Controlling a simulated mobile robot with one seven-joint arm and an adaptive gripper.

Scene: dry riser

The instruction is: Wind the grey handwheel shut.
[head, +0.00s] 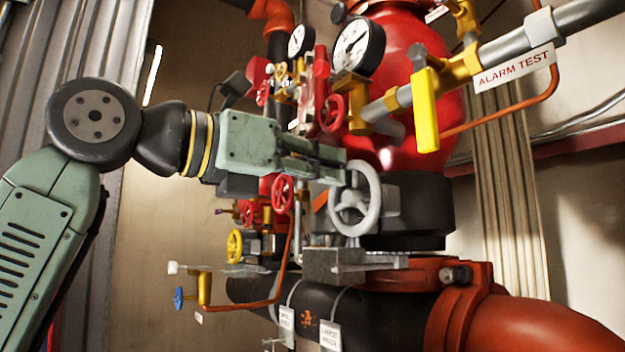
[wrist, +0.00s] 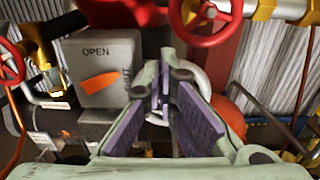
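The grey handwheel (head: 355,200) is a spoked wheel on a grey gearbox in front of the black valve body. In the wrist view only parts of its light grey rim (wrist: 204,80) show behind my fingers. My gripper (head: 338,162) is at the wheel's upper left in the head view, with its fingers pointing toward the rim. In the wrist view my gripper (wrist: 172,78) has its two purple-padded fingers apart, with a narrow gap at the tips. I see nothing held, and contact with the rim is unclear. An indicator box (wrist: 100,65) reads OPEN, with an orange pointer (wrist: 100,85) lying nearly sideways.
A red handwheel (wrist: 205,15) sits close above my fingertips in the wrist view. Gauges (head: 358,47), red valves (head: 283,193) and a yellow handwheel (head: 235,246) crowd the pipework. A yellow lever (head: 425,110) hangs at the upper right. A grey bracket (head: 335,264) lies below the wheel.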

